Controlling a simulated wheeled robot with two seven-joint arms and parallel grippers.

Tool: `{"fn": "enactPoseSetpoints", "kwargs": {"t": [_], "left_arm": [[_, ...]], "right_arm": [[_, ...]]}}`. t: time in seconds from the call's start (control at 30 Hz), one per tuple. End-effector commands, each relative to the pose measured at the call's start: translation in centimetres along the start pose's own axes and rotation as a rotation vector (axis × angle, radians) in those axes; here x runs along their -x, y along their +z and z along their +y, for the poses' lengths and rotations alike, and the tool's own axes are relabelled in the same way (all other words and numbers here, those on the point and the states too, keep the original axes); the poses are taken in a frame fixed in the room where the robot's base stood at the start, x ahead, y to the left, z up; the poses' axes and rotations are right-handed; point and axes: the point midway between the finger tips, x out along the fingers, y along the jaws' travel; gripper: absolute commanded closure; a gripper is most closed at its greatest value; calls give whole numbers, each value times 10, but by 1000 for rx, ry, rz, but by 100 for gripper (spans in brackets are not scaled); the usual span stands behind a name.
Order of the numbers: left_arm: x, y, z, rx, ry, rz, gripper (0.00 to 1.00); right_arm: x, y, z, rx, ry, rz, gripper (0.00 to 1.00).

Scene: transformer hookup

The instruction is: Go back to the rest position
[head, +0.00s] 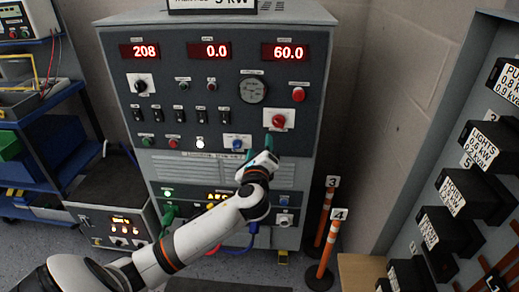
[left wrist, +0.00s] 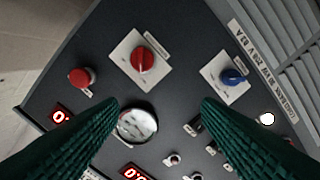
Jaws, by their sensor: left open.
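My left arm comes up from the bottom left in the head view. My left gripper (head: 259,149) is in front of the grey control cabinet (head: 220,165), just below the red rotary knob (head: 278,121) and beside the blue knob (head: 237,143). In the left wrist view the two green fingers of my left gripper (left wrist: 160,104) are wide apart with nothing between them. The red knob (left wrist: 142,59) and blue knob (left wrist: 233,77) lie beyond the fingertips, and no contact shows. My right gripper is in neither view.
The displays (head: 209,50) read 208, 0.0 and 60.0. Orange posts (head: 326,235) marked 3 and 4 stand right of the cabinet. Black labelled boxes (head: 470,190) line the right side. A blue shelf (head: 50,150) and a small lit unit (head: 120,220) stand left.

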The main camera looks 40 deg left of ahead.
Motion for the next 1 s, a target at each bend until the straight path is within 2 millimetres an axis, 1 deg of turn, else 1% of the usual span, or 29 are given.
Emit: {"fn": "enactPoseSetpoints", "kwargs": {"t": [0.4, 0.47, 0.53, 0.57, 0.67, 0.7, 0.77, 0.8, 0.87, 0.9, 0.97, 1.0], "left_arm": [[-1, 1, -1, 1, -2, -2, 41], [-2, 6, -6, 8, -13, -15, 41], [-4, 20, -20, 29, -43, -48, 41], [-4, 29, -30, 45, -63, -70, 41], [-3, 70, -74, 125, -160, -165, 41], [0, 89, -96, 169, -210, -207, 41], [10, 118, -132, 240, -292, -266, 41], [19, 137, -156, 288, -350, -301, 41], [36, 163, -190, 363, -439, -345, 41], [49, 179, -213, 415, -499, -369, 41], [73, 202, -246, 491, -592, -398, 41], [91, 216, -267, 543, -656, -412, 41]], "right_arm": [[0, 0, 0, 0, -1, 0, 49], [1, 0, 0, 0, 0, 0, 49], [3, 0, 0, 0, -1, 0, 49], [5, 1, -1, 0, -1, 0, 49], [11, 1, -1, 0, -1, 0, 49], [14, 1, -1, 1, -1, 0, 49], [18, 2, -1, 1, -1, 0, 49], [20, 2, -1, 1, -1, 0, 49], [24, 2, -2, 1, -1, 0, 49], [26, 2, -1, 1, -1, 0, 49], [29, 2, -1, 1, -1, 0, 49], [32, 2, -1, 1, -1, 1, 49]]}}
